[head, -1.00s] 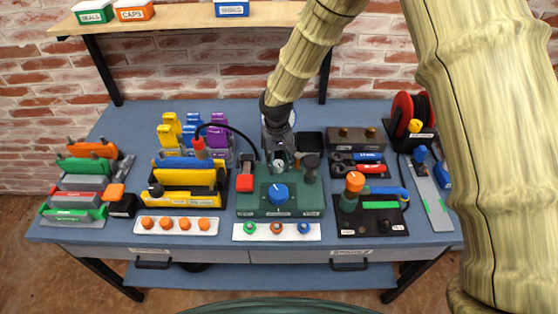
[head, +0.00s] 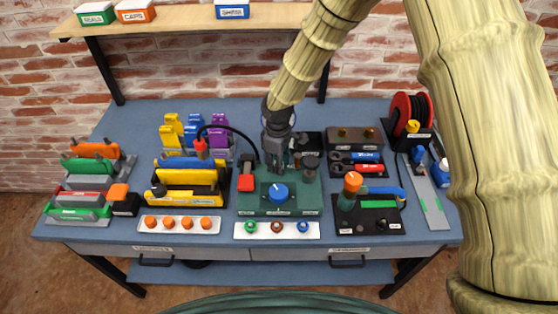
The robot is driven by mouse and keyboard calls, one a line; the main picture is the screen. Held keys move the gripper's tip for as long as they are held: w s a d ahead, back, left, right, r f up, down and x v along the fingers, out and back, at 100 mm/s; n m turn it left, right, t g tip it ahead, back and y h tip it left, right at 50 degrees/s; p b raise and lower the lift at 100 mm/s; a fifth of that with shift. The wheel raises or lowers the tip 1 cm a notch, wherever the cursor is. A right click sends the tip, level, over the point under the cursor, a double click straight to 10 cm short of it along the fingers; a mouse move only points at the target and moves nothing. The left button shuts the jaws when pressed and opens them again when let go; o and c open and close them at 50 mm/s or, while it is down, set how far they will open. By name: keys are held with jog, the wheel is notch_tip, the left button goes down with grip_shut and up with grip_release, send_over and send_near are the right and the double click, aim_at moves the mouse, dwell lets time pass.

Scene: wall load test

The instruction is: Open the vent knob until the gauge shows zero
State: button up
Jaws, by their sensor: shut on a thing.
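A green test unit (head: 246,203) sits at the middle of the bench, with a large blue dial knob (head: 278,193) with a white mark on its front. A black round-topped knob (head: 310,164) stands at its back right. My gripper (head: 277,170) points down behind the blue knob, over the unit's back middle. It is shut on a small part there, likely the vent knob, mostly hidden by the fingers. A round rim, possibly the gauge (head: 292,118), shows beside my wrist; its face and reading cannot be made out.
A red block (head: 246,182) with a black post stands at the unit's left, and a black hose (head: 232,128) arches behind it. A white strip with coloured buttons (head: 264,231) lies in front. A black panel with an orange-topped valve (head: 353,182) stands at right.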

jog(key=shift+n, duration=1.2)
jog(key=shift+p, duration=0.3)
jog(key=o, duration=0.8)
jog(key=shift+c, duration=0.2)
notch_tip(320, 180, up, 12)
jog(key=shift+s, duration=0.1)
